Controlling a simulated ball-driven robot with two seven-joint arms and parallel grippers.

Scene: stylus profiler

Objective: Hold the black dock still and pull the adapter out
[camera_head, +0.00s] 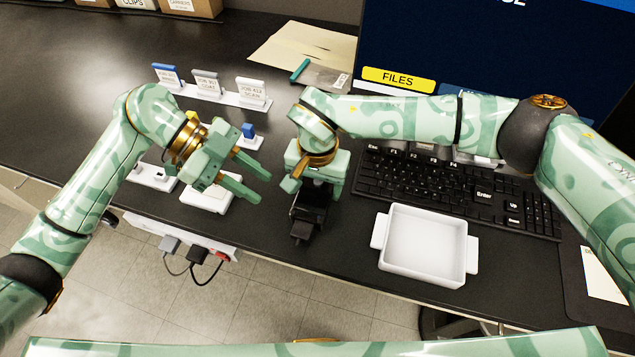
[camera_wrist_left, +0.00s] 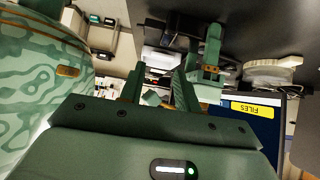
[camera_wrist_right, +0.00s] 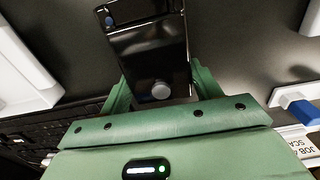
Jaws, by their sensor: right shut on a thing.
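The black dock (camera_head: 311,205) sits on the dark bench near its front edge, left of the white tray. My right gripper (camera_head: 318,183) comes down over its back part and is shut on it. In the right wrist view the dock (camera_wrist_right: 150,50) lies between the two fingers, with a round grey knob on its glossy top. A small dark block (camera_head: 301,231) sticks out at the dock's front end; it may be the adapter, but I cannot tell for certain. My left gripper (camera_head: 256,182) is open and empty, left of the dock and above a white stand.
The white tray (camera_head: 384,263) stands right of the dock, in front of the keyboard (camera_head: 455,190). A blue piece (camera_head: 248,131) stands on a white holder behind my left gripper. Job cards (camera_head: 203,84) stand farther back. Plugs with cables (camera_head: 198,254) are on a strip at the front edge.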

